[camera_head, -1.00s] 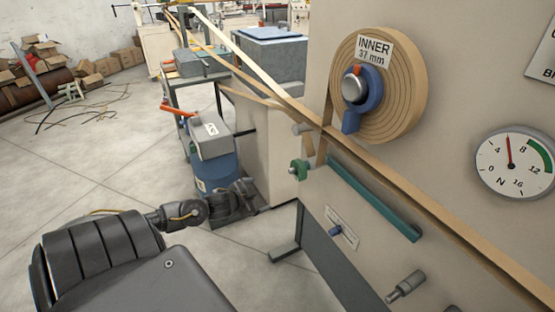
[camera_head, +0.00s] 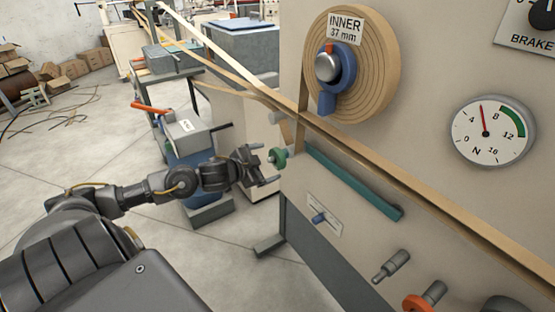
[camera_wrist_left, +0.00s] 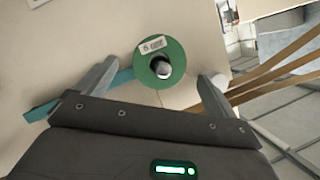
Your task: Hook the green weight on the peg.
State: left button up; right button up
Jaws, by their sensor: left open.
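The green weight (camera_head: 278,157) is a small round disc at the left edge of the beige machine panel, below the tan strip. In the left wrist view the green weight (camera_wrist_left: 149,78) shows face-on, with a white label and a metal knob at its centre. My left gripper (camera_head: 270,170) is open and empty, its fingers pointing at the panel close to the disc. In the wrist view the disc lies ahead, between the two fingers (camera_wrist_left: 160,72); I cannot tell whether they touch it. A grey peg (camera_head: 391,266) sticks out lower right on the panel. My right gripper is not in view.
A teal bar (camera_head: 352,183) runs along the panel right of the weight. A grey stub (camera_head: 275,117) sits above it. The tan strip (camera_head: 420,193) crosses the panel diagonally below the spiral coil (camera_head: 386,65).

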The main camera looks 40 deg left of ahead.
aim_at(279, 159)
pick_arm(q)
jog(key=x, duration=0.7)
jog(key=shift+r, duration=0.1)
jog(key=shift+s, duration=0.1)
jog(key=c, duration=1.8)
